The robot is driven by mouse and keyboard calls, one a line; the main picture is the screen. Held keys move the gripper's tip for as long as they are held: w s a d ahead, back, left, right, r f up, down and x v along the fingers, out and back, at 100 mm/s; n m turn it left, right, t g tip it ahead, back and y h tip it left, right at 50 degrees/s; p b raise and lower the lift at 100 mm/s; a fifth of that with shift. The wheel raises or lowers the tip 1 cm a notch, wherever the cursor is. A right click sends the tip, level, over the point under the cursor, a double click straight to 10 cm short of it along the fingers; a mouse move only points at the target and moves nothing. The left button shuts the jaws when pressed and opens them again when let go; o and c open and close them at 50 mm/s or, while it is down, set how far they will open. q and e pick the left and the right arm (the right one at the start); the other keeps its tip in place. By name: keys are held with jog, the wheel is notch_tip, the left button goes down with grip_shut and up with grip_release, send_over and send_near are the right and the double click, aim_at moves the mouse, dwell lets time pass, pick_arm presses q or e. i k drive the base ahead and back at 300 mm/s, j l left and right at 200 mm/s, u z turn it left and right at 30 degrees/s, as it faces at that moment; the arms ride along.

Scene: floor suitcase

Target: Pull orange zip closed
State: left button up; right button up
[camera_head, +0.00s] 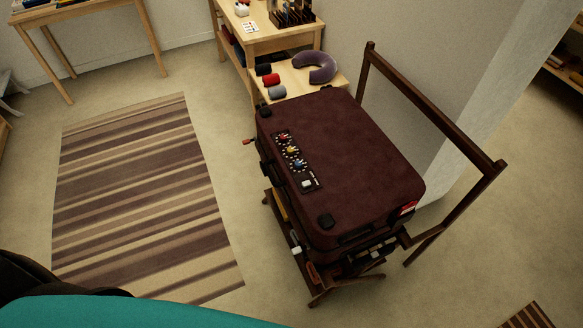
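A dark maroon suitcase (345,165) lies flat, lid down, on a dark wooden rack (440,105). A small orange-red tab (248,141) sticks out from its left side, near the far corner. A second orange piece (312,271) shows low at the near corner, and a red and white tag (407,209) is at the right corner. I cannot tell for sure which is the zip pull. The zip track along the side is too small and dark to make out. Neither of my grippers is in view.
Dials and a white button sit on a dark panel (294,158) on the lid. A striped rug (145,200) covers the floor at left. A low shelf (305,80) with a purple neck pillow (317,67) stands behind the suitcase, close to the wall. The floor left of the suitcase is clear.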

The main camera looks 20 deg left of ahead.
aim_at(247, 141)
jog(key=i+j+u, duration=0.15)
jog(key=u, duration=0.25)
jog(key=i+j+u, duration=0.1)
jog(key=u, duration=0.3)
jog(key=k+l+z, duration=0.5)
jog(key=i+j+u, duration=0.6)
jog(key=j, duration=0.35)
jog(key=i+j+u, duration=0.15)
jog(key=i+j, duration=0.15)
jog(key=i+j+u, duration=0.1)
jog(key=j, duration=0.4)
jog(key=i, duration=0.1)
